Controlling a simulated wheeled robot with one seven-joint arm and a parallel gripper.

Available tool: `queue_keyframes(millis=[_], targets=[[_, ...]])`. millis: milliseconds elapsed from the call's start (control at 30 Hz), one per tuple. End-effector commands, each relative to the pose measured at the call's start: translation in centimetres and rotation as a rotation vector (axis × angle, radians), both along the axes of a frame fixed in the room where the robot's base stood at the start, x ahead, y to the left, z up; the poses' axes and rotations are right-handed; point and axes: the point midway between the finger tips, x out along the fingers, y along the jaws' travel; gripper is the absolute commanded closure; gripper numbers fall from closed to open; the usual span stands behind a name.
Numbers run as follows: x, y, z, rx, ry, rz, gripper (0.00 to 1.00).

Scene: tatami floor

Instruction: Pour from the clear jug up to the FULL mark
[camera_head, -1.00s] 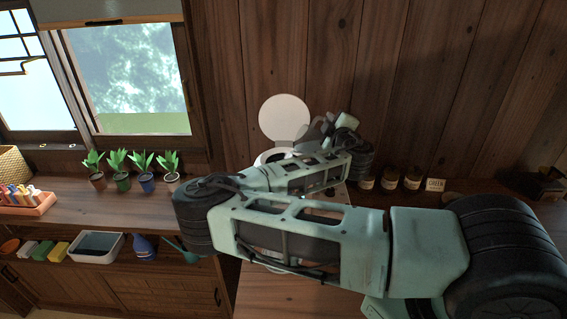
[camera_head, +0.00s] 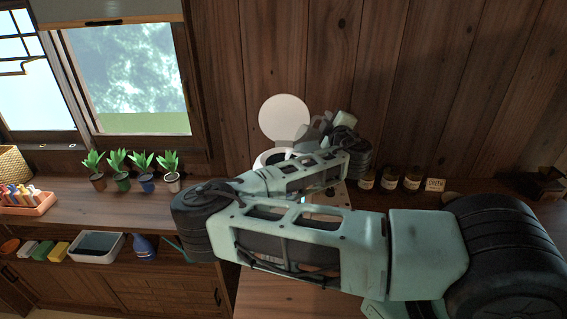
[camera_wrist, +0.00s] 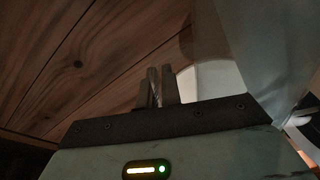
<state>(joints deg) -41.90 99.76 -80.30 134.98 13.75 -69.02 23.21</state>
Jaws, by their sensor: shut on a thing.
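My gripper (camera_wrist: 156,88) is shut in the wrist view, with a thin piece, seemingly the clear jug's handle, between its fingers. The clear jug (camera_wrist: 272,45) is a large see-through shape at the upper right of that view, close beside the fingers. In the head view the jug looks like a grey translucent shape (camera_head: 303,134), tilted in front of a round white raised lid (camera_head: 283,112). Below that lid is the white rim of an open vessel (camera_head: 266,156), mostly hidden by my arm. No FULL mark or water level can be made out.
Several potted plants (camera_head: 146,181) stand on the counter to the left, beside an orange tray (camera_head: 32,203). A wooden wall is close behind.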

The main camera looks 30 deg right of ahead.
Motion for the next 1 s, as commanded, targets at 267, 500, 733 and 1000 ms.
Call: queue_keyframes(millis=[267, 500, 733, 1000], targets=[[0.04, 0.11, 0.23, -0.013, 0.004, -0.001, 1.0], [0.07, 0.17, 0.33, -0.022, 0.008, -0.001, 1.0], [0.1, 0.24, 0.44, -0.03, 0.012, -0.001, 1.0], [0.14, 0.33, 0.56, -0.04, 0.016, -0.001, 1.0]])
